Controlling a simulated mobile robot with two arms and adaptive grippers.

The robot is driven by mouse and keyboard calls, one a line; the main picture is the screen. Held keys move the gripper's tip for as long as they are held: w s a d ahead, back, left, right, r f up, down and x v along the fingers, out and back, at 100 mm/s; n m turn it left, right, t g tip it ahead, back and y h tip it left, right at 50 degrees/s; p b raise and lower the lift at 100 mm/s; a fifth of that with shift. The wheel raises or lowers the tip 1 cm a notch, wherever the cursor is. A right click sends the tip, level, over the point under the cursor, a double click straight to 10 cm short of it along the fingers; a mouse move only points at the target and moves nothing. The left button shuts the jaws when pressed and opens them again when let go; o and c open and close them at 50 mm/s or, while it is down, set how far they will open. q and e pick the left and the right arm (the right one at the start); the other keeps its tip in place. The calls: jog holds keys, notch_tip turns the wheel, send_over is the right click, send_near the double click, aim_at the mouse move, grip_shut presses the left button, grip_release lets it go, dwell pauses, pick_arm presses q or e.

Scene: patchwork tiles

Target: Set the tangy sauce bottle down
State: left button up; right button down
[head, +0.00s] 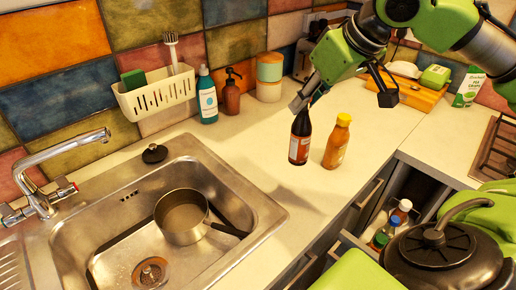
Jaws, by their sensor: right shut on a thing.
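A dark brown sauce bottle (300,148) with a red and white label is upright over the counter behind the sink's right end. I take it to be the tangy sauce bottle. My right gripper (303,103) is shut on its neck from above, and the fingers hide its top. Its base is at or very close to the counter (262,137); I cannot tell whether it touches. An amber bottle (336,147) with a yellow cap stands just to its right, with a small gap. My left gripper is not in view.
The sink (235,205) holds a saucepan (182,216).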

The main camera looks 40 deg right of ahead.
jog(key=shift+w+r, duration=0.1)
jog(key=shift+r, duration=0.05)
jog(key=shift+w+d+p, duration=0.2)
jog(key=shift+p, duration=0.2)
jog(key=w+d+f+p, duration=0.3)
jog(key=w+d+f, duration=0.1)
jog(key=w+f, duration=0.7)
jog(key=shift+w+f, duration=0.25)
jog(key=shift+f, duration=0.6)
jog(key=c, duration=2.3)
grip_release()
jog(key=shift+f, duration=0.2)
jog(key=o, duration=0.4)
